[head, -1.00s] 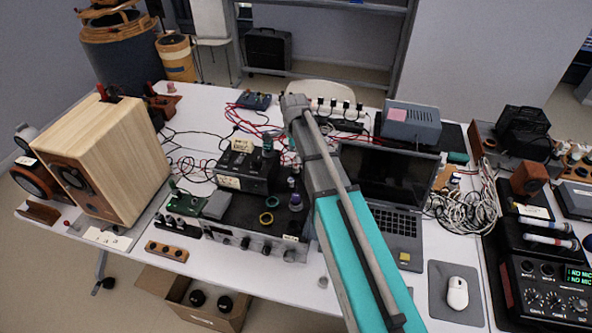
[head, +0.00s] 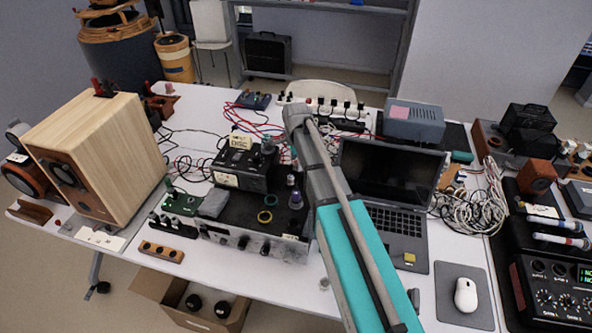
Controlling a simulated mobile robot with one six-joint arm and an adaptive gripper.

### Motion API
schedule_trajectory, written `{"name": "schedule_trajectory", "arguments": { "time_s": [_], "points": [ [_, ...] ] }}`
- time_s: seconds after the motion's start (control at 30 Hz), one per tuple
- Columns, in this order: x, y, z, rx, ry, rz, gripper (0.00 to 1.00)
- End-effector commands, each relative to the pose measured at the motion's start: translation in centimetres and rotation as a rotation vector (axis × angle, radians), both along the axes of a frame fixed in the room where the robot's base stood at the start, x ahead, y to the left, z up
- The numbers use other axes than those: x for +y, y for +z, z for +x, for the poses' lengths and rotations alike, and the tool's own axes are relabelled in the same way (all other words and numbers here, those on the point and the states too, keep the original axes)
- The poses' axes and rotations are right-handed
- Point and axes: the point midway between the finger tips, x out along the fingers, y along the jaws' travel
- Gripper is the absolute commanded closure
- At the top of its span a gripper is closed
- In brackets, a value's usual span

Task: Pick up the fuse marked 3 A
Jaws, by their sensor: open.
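I cannot make out a fuse marked 3 A; any such marking is too small to read. Two pale cylinders with coloured ends, an upper one (head: 537,209) and a lower one (head: 562,241), lie at the right, and I cannot tell what they are. A wooden strip (head: 162,252) with several dark round spots lies near the front edge, left of centre. My arm reaches from the bottom over the table's middle to its elbow near the back. My gripper does not show; the arm may hide it.
A wooden speaker (head: 110,150) stands at the left. Black boxed equipment (head: 262,215) and an open laptop (head: 385,185) flank my arm. A mouse (head: 466,295) lies on a grey pad, right of it a mixer (head: 562,290). Cables (head: 475,210) lie tangled.

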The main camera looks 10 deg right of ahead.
Motion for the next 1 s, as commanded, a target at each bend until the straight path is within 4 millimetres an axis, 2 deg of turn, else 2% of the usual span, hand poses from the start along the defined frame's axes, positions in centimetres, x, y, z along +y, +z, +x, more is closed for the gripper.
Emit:
{"name": "schedule_trajectory", "arguments": {
  "time_s": [0.57,0.9,0.93,1.0],
  "points": [
    [0.00,0.00,0.00,0.000,0.000,0.000,0.32],
    [0.00,0.00,0.00,0.000,0.000,0.000,0.95],
    [0.00,0.00,0.00,0.000,0.000,0.000,1.00],
    [0.00,0.00,0.00,0.000,0.000,0.000,1.00]
  ]
}}
